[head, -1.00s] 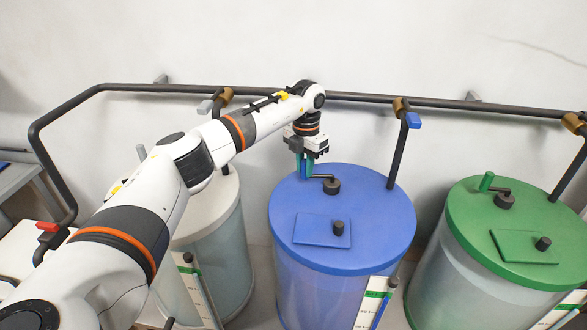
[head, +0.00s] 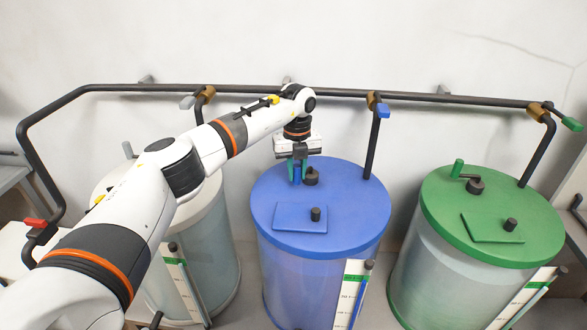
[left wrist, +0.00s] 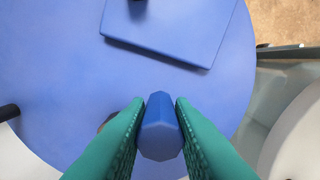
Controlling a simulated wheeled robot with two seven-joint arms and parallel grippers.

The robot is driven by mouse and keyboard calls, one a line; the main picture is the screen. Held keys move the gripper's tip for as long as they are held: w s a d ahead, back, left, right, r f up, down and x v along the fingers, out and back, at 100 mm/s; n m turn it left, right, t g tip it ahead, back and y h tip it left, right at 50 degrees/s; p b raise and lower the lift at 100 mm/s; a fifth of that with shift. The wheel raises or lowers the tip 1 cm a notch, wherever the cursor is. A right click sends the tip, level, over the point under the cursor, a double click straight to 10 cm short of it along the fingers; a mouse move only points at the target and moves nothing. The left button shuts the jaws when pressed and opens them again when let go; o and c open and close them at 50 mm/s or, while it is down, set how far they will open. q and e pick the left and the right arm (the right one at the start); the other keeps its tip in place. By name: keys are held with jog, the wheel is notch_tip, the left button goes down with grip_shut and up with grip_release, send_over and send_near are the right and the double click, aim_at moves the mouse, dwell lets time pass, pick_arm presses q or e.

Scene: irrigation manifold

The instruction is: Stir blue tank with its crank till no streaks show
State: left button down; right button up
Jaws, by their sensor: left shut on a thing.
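The blue tank (head: 275,260) stands in the middle of the head view, with a blue lid (head: 347,195). The crank's dark hub (head: 312,177) rises from the back part of the lid. My left gripper (head: 297,176) reaches down over the lid, its green fingers shut on the crank's blue handle (left wrist: 160,130), beside the hub. The handle fills the gap between the fingertips in the left wrist view. The tank wall looks evenly blue in the head view; I cannot make out streaks. My right gripper is not in view.
A green tank (head: 440,255) stands at the right and a white-lidded tank (head: 217,240) at the left, partly behind my arm. A dark pipe (head: 435,97) with coloured valve levers runs behind. A hatch (head: 290,219) with a dark knob (head: 316,214) lies on the blue lid.

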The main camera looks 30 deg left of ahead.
pick_arm(q)
jog(key=d+n, duration=0.2)
jog(key=shift+r+n, duration=0.1)
jog(key=shift+n, duration=0.3)
jog(key=d+n, duration=0.1)
jog(key=n, duration=0.1)
jog(key=shift+w+d+n, duration=0.3)
jog(key=shift+d+n, duration=0.1)
jog(key=n, duration=0.1)
jog(key=d+n, duration=0.1)
jog(key=shift+w+d+n+b, duration=0.3)
jog(key=shift+w, duration=0.1)
jog(key=shift+w+d+n+b, duration=0.2)
jog(key=shift+w+d+n, duration=0.25)
jog(key=shift+n, duration=0.55)
jog(key=shift+w+d+n+b, duration=0.15)
jog(key=shift+w+d+n, duration=0.3)
jog(key=shift+n, duration=0.55)
jog(key=shift+w+r, duration=0.1)
jog(key=c, duration=1.3)
grip_release()
jog(key=shift+o, duration=0.2)
